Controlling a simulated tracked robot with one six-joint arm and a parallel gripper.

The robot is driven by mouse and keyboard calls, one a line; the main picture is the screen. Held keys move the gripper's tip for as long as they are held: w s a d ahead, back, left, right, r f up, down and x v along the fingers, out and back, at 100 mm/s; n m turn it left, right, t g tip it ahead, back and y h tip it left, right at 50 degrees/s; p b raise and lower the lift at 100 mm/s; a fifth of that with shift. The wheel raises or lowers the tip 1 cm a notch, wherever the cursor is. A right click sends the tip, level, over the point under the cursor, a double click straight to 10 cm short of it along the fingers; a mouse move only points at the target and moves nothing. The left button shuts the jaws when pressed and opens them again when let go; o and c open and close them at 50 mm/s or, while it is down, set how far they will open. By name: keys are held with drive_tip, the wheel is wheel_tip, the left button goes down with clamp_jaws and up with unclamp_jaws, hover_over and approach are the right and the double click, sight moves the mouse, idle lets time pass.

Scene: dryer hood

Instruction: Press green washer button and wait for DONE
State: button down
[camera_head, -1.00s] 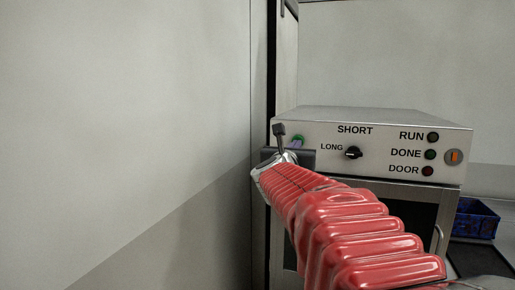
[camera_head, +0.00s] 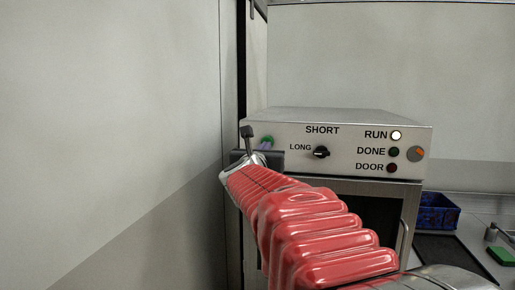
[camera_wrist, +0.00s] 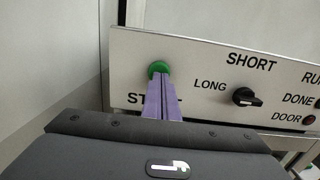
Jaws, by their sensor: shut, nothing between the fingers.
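The washer (camera_head: 346,134) has a steel panel with a green button (camera_wrist: 158,68) at its left end; the button also shows in the head view (camera_head: 267,140). My gripper (camera_wrist: 160,76) is shut and empty, its purple fingertips at the button's lower edge, seemingly touching it. The RUN lamp (camera_head: 396,135) is lit white. The DONE lamp (camera_head: 393,152) and the DOOR lamp (camera_head: 391,168) are dark. The label under the button is partly hidden by my fingers.
A plain wall (camera_head: 110,120) stands close on the left of my arm. A blue crate (camera_head: 438,212) stands right of the washer. A green block (camera_head: 501,256) lies on the counter at the far right. An orange switch (camera_head: 415,154) is at the panel's right end.

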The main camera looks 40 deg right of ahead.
drive_tip(key=v, duration=1.2)
drive_tip(key=shift+a, duration=0.1)
